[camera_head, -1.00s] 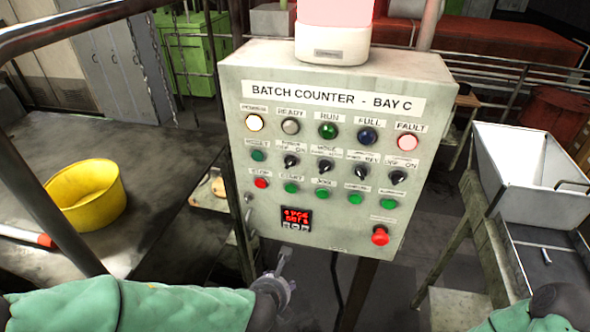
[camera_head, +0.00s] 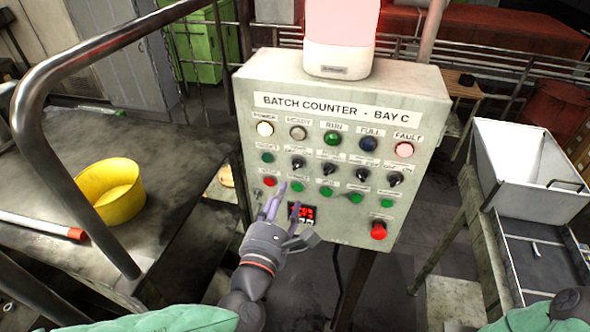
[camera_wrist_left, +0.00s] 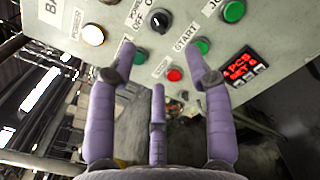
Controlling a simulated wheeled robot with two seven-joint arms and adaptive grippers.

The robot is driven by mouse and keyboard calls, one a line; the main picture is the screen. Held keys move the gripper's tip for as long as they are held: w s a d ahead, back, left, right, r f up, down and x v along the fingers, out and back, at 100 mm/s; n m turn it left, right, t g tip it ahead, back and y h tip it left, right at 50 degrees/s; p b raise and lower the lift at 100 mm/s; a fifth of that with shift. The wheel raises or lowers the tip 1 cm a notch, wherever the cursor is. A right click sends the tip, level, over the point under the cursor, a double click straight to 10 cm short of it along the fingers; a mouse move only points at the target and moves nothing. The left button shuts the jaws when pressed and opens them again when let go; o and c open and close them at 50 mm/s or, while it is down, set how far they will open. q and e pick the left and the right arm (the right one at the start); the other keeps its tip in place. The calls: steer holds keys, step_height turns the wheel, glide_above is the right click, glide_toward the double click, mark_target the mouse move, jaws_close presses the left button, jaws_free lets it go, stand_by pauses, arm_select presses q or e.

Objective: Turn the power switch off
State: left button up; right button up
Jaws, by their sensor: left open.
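The power switch is a black rotary knob (camera_head: 298,163) in the left column of knobs on the grey panel (camera_head: 420,120) marked BATCH COUNTER - BAY C. It also shows in the left wrist view (camera_wrist_left: 159,20), beside a partly cut-off label with OFF on it. I cannot tell its setting for sure. My left gripper (camera_head: 284,210) has its purple fingers spread and empty in front of the panel's lower left, below the knob. In the wrist view the fingertips (camera_wrist_left: 158,62) are apart, with the knob beyond them. The right gripper is out of frame.
Lit white lamp (camera_head: 265,129), red button (camera_head: 269,181), green buttons (camera_head: 327,191) and another black knob (camera_head: 395,179) crowd the panel. A red emergency button (camera_head: 378,231) is lower right.

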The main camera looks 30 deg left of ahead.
mark_target(295, 169)
arm_select(q)
steer(key=shift+x, duration=5.05)
steer(key=shift+d, duration=0.1)
steer(key=shift+c, duration=0.3)
